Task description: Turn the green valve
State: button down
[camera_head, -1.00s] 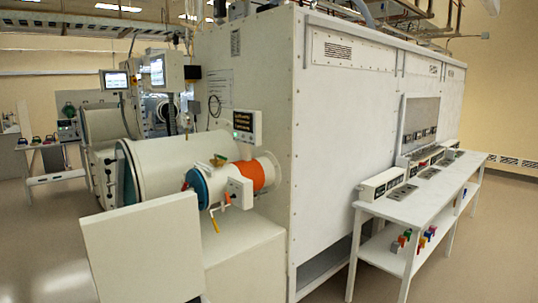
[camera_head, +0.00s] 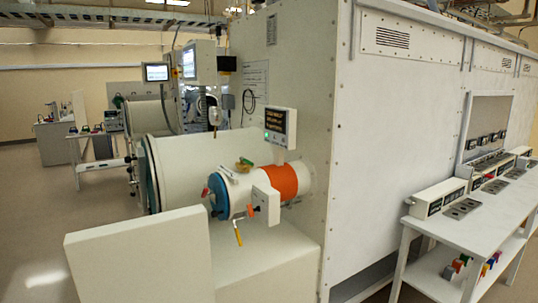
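A small green and yellow handle (camera_head: 244,163) sits on top of the small white cylinder (camera_head: 238,190) that sticks out from the glovebox wall. It is the likeliest green valve, but it is too small to read its shape surely. The cylinder has an orange band (camera_head: 282,182), a blue end ring (camera_head: 220,196) and a red knob (camera_head: 205,191). A yellow lever (camera_head: 238,232) hangs below it, and an orange knob shows near the white box on its side. My gripper is not in view.
A white block (camera_head: 140,258) stands low in front of the cylinders. A larger white cylinder (camera_head: 180,165) lies behind. A white bench (camera_head: 460,215) with instruments stands along the right wall. Open floor (camera_head: 35,220) lies at the left.

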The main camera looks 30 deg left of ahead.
aim_at(244, 160)
jog(key=u, duration=0.05)
jog(key=i, duration=2.3)
jog(key=u, duration=3.45)
jog(key=i, duration=1.2)
jog(key=z, duration=1.15)
jog(key=k, duration=0.2)
jog(key=z, duration=0.25)
jog(key=i, duration=0.2)
jog(key=u, duration=0.05)
